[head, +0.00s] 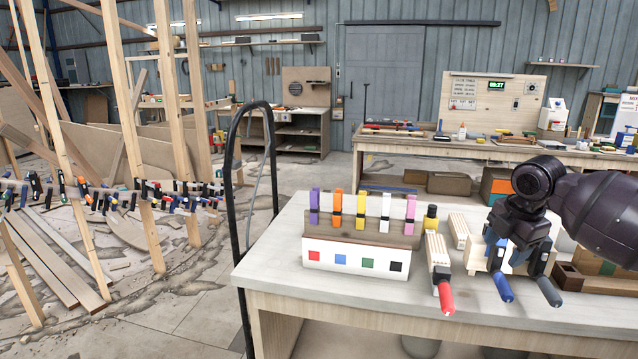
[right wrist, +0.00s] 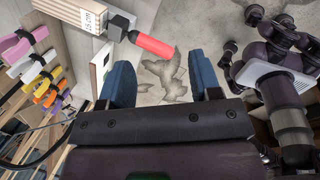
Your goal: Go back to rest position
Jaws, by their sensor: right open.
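My right gripper (head: 507,250) hangs over the right part of the pale workbench (head: 395,285), pointing down. In the right wrist view its two blue fingers (right wrist: 163,85) stand wide apart with nothing between them. The bare floor shows beyond them. A red-handled clamp (head: 445,296) lies on the bench to the gripper's left; in the right wrist view its red handle (right wrist: 150,43) is just past the left finger, apart from it. Clamps with a blue handle (head: 503,287) and a dark handle (head: 548,291) are close below the gripper, partly hidden. My left gripper is not in view.
A rack (head: 358,238) holds purple, orange, yellow, white and pink clamps. Wooden blocks (head: 460,230) and a brown box (head: 568,277) crowd the bench's right side. A black curved frame (head: 232,190) stands left of the bench. Wooden studs with many clamps fill the far left.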

